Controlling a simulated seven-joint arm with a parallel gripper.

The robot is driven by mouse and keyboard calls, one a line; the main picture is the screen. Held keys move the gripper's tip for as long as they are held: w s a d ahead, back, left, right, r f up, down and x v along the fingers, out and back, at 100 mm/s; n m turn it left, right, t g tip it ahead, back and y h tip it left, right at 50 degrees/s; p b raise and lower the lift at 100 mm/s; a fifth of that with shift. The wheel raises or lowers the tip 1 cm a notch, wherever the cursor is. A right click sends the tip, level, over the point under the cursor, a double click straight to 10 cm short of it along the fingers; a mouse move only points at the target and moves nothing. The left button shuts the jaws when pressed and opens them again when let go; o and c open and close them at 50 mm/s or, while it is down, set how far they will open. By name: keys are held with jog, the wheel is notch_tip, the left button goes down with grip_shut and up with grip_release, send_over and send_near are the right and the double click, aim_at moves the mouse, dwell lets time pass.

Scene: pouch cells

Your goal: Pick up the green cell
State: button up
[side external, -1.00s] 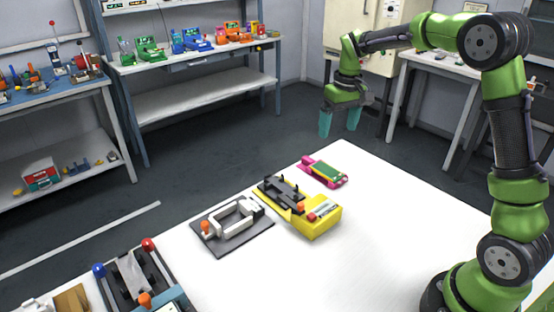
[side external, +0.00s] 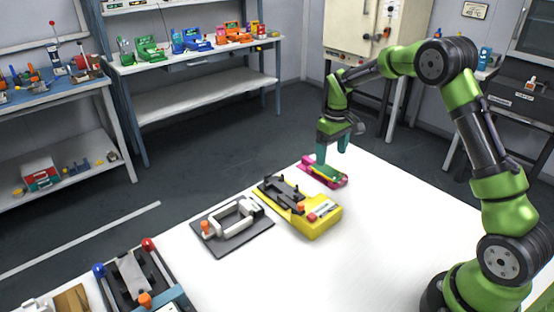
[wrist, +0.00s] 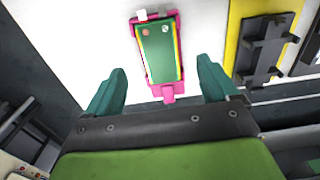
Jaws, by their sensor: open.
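The green cell (wrist: 159,52) lies flat in a pink holder (wrist: 168,92) with yellow strips along its sides. In the side view the pink holder (side external: 309,165) sits at the far corner of the white table, and the green cell (side external: 329,172) is partly covered by a finger. My gripper (side external: 332,155) is open, with its teal fingers pointing down over the holder. In the wrist view my gripper (wrist: 160,85) has its two fingers apart, one on each side of the holder's near end. Nothing is between the fingertips except that end, seen below.
A yellow device with a black clamp (side external: 300,208) stands close to the holder. Beyond it is a grey plate with a white clamp (side external: 233,224). The white table (side external: 400,215) is clear to the right of these.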

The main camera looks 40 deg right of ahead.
aim_at(327, 170)
jog(key=f, duration=0.5)
jog(key=shift+w+f, duration=0.3)
jog(key=shift+w, duration=0.1)
jog(key=shift+c, duration=0.4)
jog(key=shift+r, duration=0.1)
jog(key=c, duration=1)
jog(key=shift+r, duration=0.1)
